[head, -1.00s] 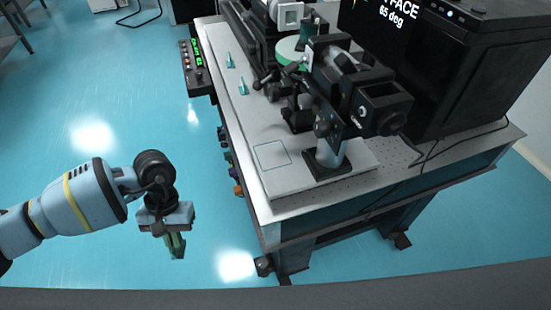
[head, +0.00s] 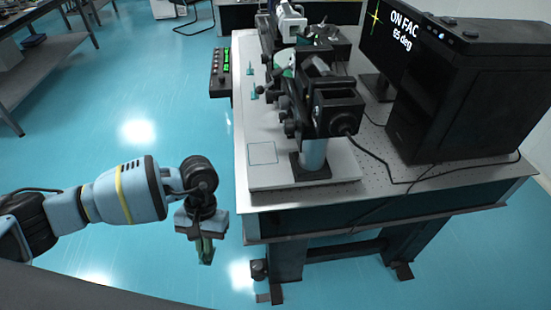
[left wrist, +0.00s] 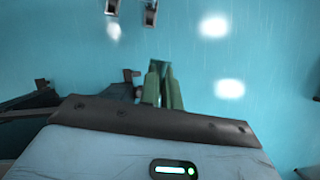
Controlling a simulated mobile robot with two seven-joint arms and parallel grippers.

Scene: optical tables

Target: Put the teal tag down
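My left gripper (head: 205,250) hangs fingers down over the floor, left of the table's front corner and apart from it. In the left wrist view its two green fingers (left wrist: 161,92) are close together, with a small dark teal piece, the teal tag (left wrist: 160,66), between their tips. The fingers hide much of the tag. Two small teal upright pieces (head: 255,93) stand on the pale board at the table's left side. A thin outlined square (head: 262,153) is on the board's near end. My right gripper is not in view.
The optical table (head: 376,190) carries a black optical mount (head: 333,105) beside the square and a black box (head: 470,90) at right. A control box with green digits (head: 220,72) is at the table's left edge.

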